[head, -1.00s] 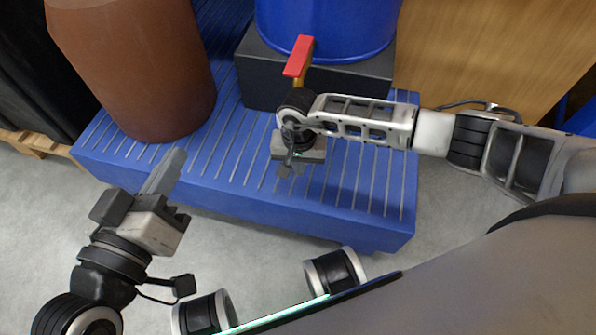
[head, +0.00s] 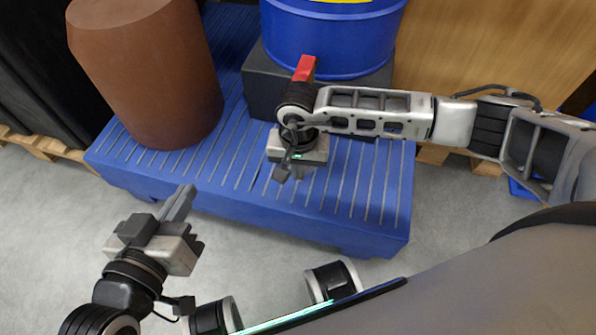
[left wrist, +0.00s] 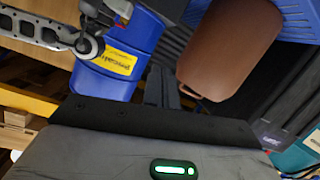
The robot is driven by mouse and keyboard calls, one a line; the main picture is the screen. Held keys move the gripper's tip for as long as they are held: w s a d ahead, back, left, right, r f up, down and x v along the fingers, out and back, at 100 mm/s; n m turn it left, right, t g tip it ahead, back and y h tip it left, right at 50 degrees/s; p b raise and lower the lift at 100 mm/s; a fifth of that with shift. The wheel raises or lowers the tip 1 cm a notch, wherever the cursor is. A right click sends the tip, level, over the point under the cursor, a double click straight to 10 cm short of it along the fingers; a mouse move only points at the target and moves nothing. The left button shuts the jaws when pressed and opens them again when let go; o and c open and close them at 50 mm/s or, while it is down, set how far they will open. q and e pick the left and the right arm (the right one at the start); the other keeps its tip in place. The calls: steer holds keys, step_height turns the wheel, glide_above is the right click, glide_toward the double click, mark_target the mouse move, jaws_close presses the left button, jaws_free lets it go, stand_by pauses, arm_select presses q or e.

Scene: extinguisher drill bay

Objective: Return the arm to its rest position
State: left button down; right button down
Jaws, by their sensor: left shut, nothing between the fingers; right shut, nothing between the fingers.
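My left gripper (head: 184,200) is shut and empty, over the grey floor in front of the blue slatted platform. Its dark fingers also show in the left wrist view (left wrist: 161,88). My right gripper (head: 298,150) is shut and empty, above the platform and in front of the blue drum; its fingertips are mostly hidden by its own body. My right arm reaches in from the right. A red tap lever (head: 305,68) stands up just behind my right wrist, which hides the tap below it. I cannot tell whether wrist and tap touch.
The blue drum (head: 330,45) stands on a dark block (head: 262,85) on the blue platform (head: 240,195). A brown barrel (head: 150,80) stands at the platform's left. A wooden panel (head: 490,45) is behind at right. The grey floor (head: 50,215) at the front left is clear.

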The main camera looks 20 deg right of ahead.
steer(key=shift+r, duration=0.4)
